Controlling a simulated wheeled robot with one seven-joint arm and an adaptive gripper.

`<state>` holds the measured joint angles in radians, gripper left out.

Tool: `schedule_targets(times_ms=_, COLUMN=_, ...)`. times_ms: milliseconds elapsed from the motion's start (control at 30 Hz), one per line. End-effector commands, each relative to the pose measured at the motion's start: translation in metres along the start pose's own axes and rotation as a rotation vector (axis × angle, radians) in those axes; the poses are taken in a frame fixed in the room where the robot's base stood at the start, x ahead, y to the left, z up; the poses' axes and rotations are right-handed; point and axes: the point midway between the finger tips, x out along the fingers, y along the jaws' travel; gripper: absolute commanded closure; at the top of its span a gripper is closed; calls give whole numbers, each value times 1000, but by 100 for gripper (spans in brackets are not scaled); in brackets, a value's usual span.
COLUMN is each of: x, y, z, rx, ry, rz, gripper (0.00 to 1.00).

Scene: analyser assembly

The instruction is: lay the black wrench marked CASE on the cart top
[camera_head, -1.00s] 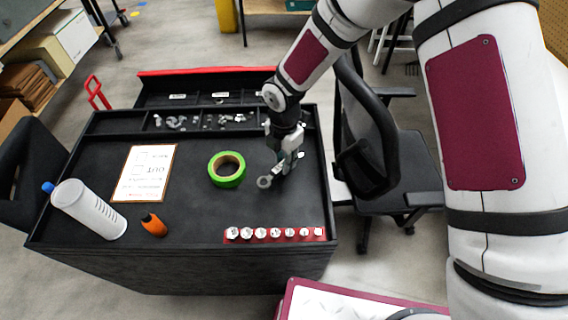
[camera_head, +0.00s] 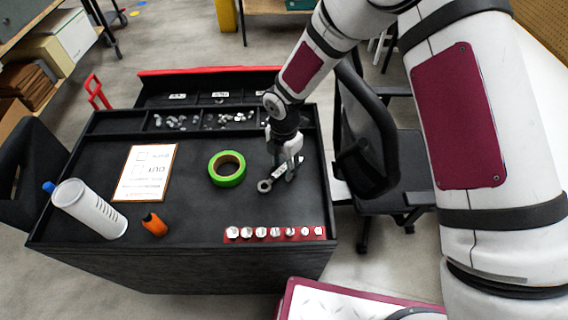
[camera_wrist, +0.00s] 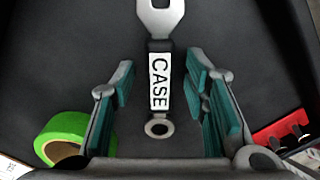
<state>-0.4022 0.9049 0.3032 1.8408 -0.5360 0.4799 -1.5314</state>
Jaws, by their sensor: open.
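The wrench (camera_wrist: 160,82) has a white label reading CASE and a grey open jaw and ring end. In the wrist view it lies between my gripper's fingers, apart from both pads. In the head view the wrench (camera_head: 265,185) is on or just above the black cart top (camera_head: 200,205), right of the green tape; part of it is hidden behind the fingers. My gripper (camera_head: 284,170) points down over it. In the wrist view my gripper (camera_wrist: 163,100) is open, with teal pads on each side.
Green tape (camera_head: 213,178) lies left of the wrench. A red strip of sockets (camera_head: 275,240) lies along the front edge. A white bottle (camera_head: 90,210), an orange item (camera_head: 154,225) and a paper sheet (camera_head: 145,185) are at left. A chair (camera_head: 375,150) stands right of the cart.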

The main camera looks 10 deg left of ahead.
Motion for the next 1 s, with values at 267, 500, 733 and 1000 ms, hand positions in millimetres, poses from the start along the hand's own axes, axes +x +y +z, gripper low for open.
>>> schedule_targets(times_ms=267, x=-41, y=2, z=2, rx=2, ry=-2, rz=5, gripper=59)
schedule_targets(times_ms=500, x=-90, y=1, z=2, rx=2, ry=-2, rz=4, gripper=59)
schedule_targets(times_ms=733, x=-117, y=0, z=1, rx=1, ry=-1, rz=2, gripper=59)
schedule_targets(times_ms=1000, x=-122, y=0, z=0, rx=0, ry=0, rz=0, gripper=59)
